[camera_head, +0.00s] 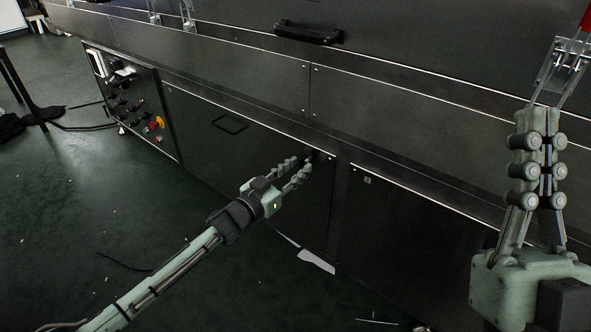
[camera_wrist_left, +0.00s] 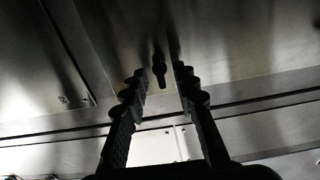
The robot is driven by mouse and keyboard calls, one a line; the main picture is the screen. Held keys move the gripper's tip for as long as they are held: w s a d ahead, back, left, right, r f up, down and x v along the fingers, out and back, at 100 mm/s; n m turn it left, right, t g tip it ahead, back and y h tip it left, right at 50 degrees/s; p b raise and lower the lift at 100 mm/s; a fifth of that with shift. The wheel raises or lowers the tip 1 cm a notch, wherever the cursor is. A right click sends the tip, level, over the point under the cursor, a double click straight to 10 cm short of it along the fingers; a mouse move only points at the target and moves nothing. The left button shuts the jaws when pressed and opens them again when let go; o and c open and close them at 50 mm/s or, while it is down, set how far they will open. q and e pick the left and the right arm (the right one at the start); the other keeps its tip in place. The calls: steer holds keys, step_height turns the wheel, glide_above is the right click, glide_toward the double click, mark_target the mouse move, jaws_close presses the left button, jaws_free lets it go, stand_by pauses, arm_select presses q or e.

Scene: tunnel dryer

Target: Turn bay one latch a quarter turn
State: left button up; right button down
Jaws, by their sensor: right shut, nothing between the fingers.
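The bay latch (camera_wrist_left: 159,68) is a small dark elongated knob on the metal door panel, seen in the left wrist view. It stands between and just beyond the fingertips of my left gripper (camera_wrist_left: 160,74), with gaps on both sides. The left gripper is open. In the head view the left gripper (camera_head: 303,163) reaches to the upper right corner of the lower door (camera_head: 240,150), and its fingers largely hide the latch there. My right gripper (camera_head: 545,112) is shut and empty, raised at the right in front of the dryer.
A control panel (camera_head: 128,98) with a red and yellow button is at the left end of the dryer. A black handle (camera_head: 308,33) sits on the upper panel. A second lower door (camera_head: 410,235) lies to the right. A pale scrap (camera_head: 316,261) lies on the green floor.

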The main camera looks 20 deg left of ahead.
arm_select(q)
jaws_close()
